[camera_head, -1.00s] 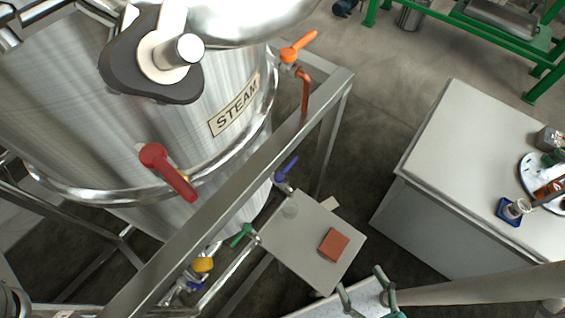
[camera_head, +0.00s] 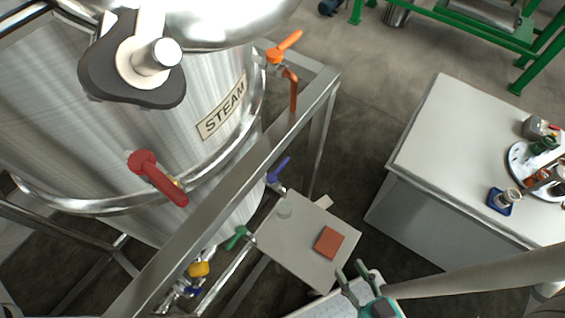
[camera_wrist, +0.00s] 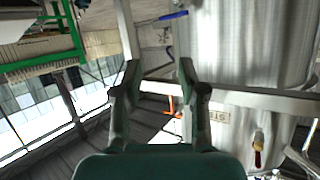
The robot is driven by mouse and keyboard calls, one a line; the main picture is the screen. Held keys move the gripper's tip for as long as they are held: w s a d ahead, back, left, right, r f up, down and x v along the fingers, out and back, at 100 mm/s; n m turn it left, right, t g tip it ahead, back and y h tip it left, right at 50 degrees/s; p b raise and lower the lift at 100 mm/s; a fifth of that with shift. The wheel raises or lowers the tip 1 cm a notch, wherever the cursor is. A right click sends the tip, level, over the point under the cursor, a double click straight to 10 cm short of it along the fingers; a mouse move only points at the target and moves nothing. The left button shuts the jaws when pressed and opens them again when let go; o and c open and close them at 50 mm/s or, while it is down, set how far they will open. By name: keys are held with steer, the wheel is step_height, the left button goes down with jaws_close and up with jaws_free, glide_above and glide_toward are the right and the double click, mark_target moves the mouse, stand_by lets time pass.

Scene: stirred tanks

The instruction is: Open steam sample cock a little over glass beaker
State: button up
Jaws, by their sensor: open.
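The steel tank (camera_head: 190,105) bears a STEAM plate (camera_head: 221,108), which also shows in the wrist view (camera_wrist: 216,115). A small cock with a blue handle (camera_head: 279,168) sits low by the tank's right side. A clear glass beaker (camera_head: 285,209) stands just below it on a small grey shelf (camera_head: 290,243). I cannot read which cock is the sample cock. My gripper (camera_head: 351,269) is open and empty, to the right of and nearer than the shelf. In the wrist view its two fingers (camera_wrist: 158,72) are spread with nothing between them; the beaker is not clearly visible there.
A red-brown block (camera_head: 329,242) lies on the shelf. An orange handle (camera_head: 285,46), red handle (camera_head: 158,178), green handle (camera_head: 236,238) and yellow handle (camera_head: 199,269) surround the tank. A steel frame rail (camera_head: 240,170) crosses in front. A white bench (camera_head: 460,140) stands right.

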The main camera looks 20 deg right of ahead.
steer(key=w+f+m+g, duration=0.3)
steer(key=w+f+m, duration=0.3)
steer(key=f, duration=0.7)
steer(key=g+y, duration=0.1)
steer(key=y, duration=1.3)
glide_toward(283, 162)
steer(key=x, duration=1)
steer(key=shift+f, duration=0.4)
jaws_close()
